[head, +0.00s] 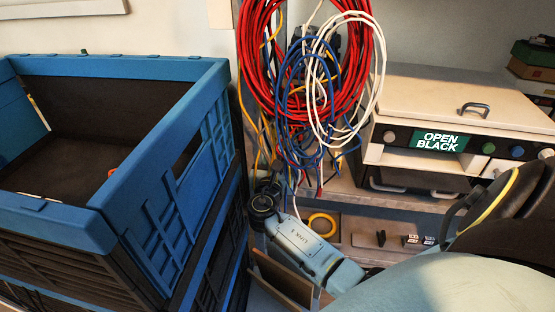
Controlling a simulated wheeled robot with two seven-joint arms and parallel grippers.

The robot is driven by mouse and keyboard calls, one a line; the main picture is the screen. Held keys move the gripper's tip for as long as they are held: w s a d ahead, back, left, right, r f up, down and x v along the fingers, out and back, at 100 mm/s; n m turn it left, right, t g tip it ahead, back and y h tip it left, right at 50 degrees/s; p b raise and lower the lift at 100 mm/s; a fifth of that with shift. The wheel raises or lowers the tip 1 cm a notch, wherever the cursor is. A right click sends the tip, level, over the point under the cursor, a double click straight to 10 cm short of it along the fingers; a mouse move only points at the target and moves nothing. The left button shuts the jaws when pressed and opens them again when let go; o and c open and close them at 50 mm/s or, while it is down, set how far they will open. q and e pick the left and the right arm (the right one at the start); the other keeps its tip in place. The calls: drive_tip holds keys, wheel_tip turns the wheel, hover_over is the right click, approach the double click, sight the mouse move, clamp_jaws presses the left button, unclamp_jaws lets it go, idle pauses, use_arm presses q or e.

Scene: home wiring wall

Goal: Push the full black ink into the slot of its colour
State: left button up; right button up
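A cream printer-like machine (465,90) stands at the right, with a grey handle on its closed lid. Its dark front panel has a green display (440,140) reading "OPEN BLACK". Round dark, green, blue and pale caps sit along the panel, the green cap (488,148) right of the display. An opening (415,160) shows below the display. I cannot make out a full black ink or an open ink slot.
A blue and black crate (160,195) fills the left. Red, blue and white cable coils (310,70) hang in the middle. A yellow ring (322,225) and several small pieces (412,240) lie on the lower shelf. Boxes (535,65) are stacked at far right.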

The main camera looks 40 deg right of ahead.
use_arm(q)
drive_tip(key=s+a+f+p, duration=0.1)
drive_tip(key=s+f+p, duration=0.1)
drive_tip(key=s+f, duration=0.3)
drive_tip(key=shift+s+g+p, duration=0.3)
drive_tip(key=shift+s+p, duration=0.05)
drive_tip(key=shift+s, duration=0.45)
use_arm(e)
drive_tip(key=v, duration=1.3)
